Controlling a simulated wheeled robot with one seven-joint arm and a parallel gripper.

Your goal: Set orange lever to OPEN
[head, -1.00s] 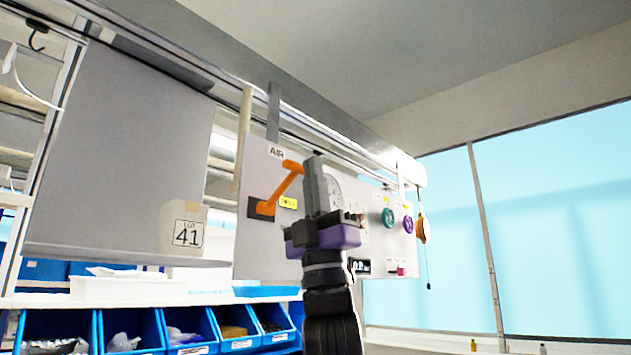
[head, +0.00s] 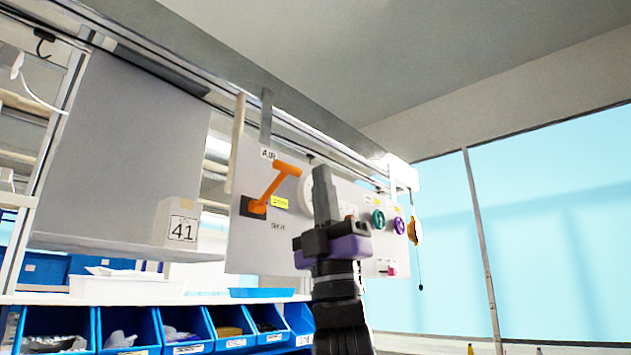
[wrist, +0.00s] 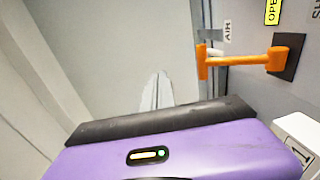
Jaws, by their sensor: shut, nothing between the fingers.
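The orange lever (head: 271,190) is on a grey wall panel; its arm slants up and to the right from a dark square base, with a crossbar handle at its end. A yellow label (head: 279,202) sits right of the base, and a SHUT mark is below it. In the wrist view the lever (wrist: 240,62) is at upper right, beside a yellow OPEN label (wrist: 273,12). My gripper (head: 321,178) points up, shut and empty, to the right of the lever and apart from it in the picture. Its fingers (wrist: 157,90) also show in the wrist view, left of the handle.
The panel also bears a white gauge partly behind my gripper, a green knob (head: 378,219), a purple knob (head: 399,226) and an orange pull-cord piece (head: 415,231). Blue bins (head: 125,328) line the lower left.

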